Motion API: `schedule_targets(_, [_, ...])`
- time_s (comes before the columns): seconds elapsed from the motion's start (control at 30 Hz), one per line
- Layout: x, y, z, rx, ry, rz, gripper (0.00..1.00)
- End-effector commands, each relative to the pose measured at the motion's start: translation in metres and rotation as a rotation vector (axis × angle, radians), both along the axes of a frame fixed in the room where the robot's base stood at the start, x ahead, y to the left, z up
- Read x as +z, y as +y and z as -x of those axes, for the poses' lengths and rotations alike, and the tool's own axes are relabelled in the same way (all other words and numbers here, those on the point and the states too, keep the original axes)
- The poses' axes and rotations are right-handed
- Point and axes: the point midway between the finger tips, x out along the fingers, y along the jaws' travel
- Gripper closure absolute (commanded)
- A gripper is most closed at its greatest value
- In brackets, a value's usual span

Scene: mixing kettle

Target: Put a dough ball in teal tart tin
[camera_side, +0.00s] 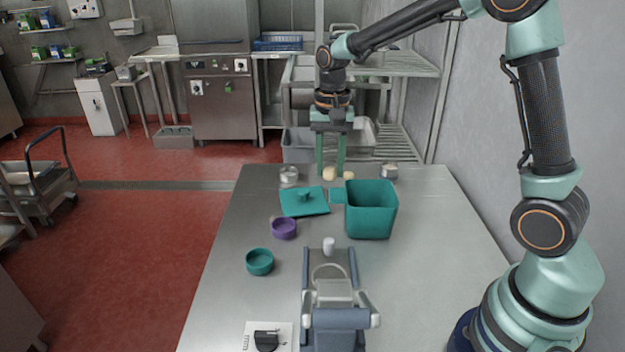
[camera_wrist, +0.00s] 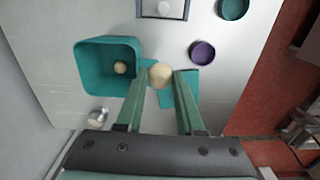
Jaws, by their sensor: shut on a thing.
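My gripper (camera_side: 330,172) points down at the far end of the steel table, its fingers around a pale dough ball (camera_side: 329,174). In the wrist view the held ball (camera_wrist: 160,75) sits between the fingertips. A second pale ball (camera_side: 349,175) shows just right of the fingers. The wrist view shows a smaller ball (camera_wrist: 121,68) inside the square teal container (camera_wrist: 86,55). The round teal tart tin (camera_side: 260,262) stands empty at the near left of the table, well away from my gripper. It also shows at the top of the wrist view (camera_wrist: 233,8).
The tall teal container (camera_side: 371,217) and a flat teal lid (camera_side: 304,202) lie between gripper and tin. A purple tin (camera_side: 284,228) stands behind the teal tin. A grey-blue device (camera_side: 340,292) stands near front. Small metal cups (camera_side: 289,174) (camera_side: 389,171) flank the gripper.

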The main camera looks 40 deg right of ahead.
Motion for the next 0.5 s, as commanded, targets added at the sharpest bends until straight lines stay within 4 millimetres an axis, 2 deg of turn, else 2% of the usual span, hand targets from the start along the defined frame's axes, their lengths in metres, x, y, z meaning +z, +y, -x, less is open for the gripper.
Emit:
schedule_targets(0.03, [-0.012,0.023,-0.010,0.049,0.006,0.000,1.00])
schedule_targets(0.1, [-0.025,0.049,-0.020,0.102,0.005,0.001,1.00])
schedule_targets(0.3, [-0.060,0.120,-0.036,0.233,0.004,0.001,1.00])
schedule_targets(0.4, [-0.073,0.145,-0.038,0.279,0.004,0.001,1.00])
schedule_targets(0.5, [-0.082,0.162,-0.039,0.308,0.001,0.000,1.00])
